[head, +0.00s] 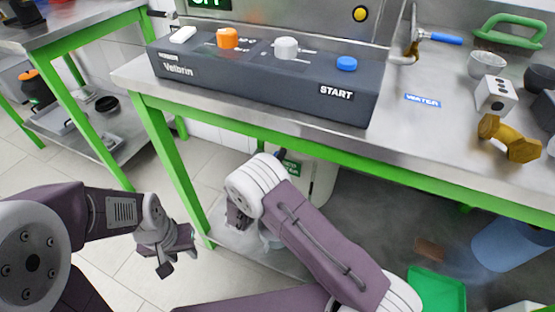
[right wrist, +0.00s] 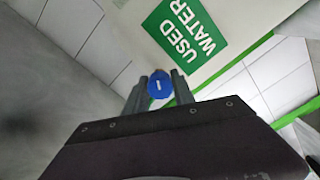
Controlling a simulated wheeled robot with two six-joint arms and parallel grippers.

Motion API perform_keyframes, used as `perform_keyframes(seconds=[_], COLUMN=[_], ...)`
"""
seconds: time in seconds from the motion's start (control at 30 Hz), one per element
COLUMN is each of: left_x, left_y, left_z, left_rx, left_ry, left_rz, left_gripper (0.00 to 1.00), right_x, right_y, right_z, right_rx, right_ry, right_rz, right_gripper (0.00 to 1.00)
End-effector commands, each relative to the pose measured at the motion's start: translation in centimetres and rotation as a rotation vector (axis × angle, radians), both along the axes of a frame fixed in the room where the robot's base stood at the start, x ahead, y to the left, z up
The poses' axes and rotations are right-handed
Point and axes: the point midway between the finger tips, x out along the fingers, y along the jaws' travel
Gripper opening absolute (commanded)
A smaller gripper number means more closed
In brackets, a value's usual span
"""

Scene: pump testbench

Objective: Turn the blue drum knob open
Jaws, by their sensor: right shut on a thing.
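The blue drum knob (right wrist: 158,82) shows in the right wrist view as a round blue cap with a pale mark, between the fingertips. My right gripper (right wrist: 160,92) is shut on it. In the head view the right gripper (head: 240,218) reaches under the bench, its fingers mostly hidden by my wrist. The pale drum (head: 322,184) stands behind that wrist, with a green label (head: 288,168). The label reads USED WATER in the right wrist view (right wrist: 186,36). My left gripper (head: 178,263) is open and empty over the floor at left.
The steel bench (head: 420,140) with green legs stands above my right arm. It carries a dark control box (head: 250,85) with knobs and buttons. On the lower shelf are a green tray (head: 437,290) and a blue bucket (head: 510,245).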

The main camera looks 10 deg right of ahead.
Motion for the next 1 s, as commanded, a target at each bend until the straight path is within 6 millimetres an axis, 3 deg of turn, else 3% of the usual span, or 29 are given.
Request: perform_keyframes(seconds=[0.4, 0.43, 0.5, 0.83, 1.0], left_x=[0.0, 0.0, 0.0, 0.0, 0.0], left_y=[0.0, 0.0, 0.0, 0.0, 0.0], left_z=[-0.1, -0.1, -0.1, 0.2, 1.9], left_rx=[0.000, 0.000, 0.000, 0.000, 0.000], left_ry=[0.000, 0.000, 0.000, 0.000, 0.000], left_rz=[0.000, 0.000, 0.000, 0.000, 0.000], left_gripper=[0.36, 0.36, 0.36, 0.36, 0.36], right_x=[-0.1, -0.1, -0.1, -0.3, -2.9], right_y=[0.0, 0.0, 0.0, 0.2, 2.1], right_z=[-0.2, -0.2, -0.2, 0.0, 0.4], right_rx=[0.005, 0.005, 0.005, 0.005, 0.002], right_ry=[0.003, 0.002, 0.002, 0.000, 0.003], right_rz=[0.001, 0.000, 0.001, 0.002, 0.006], right_gripper=[0.00, 0.36, 0.52, 0.52, 0.52])
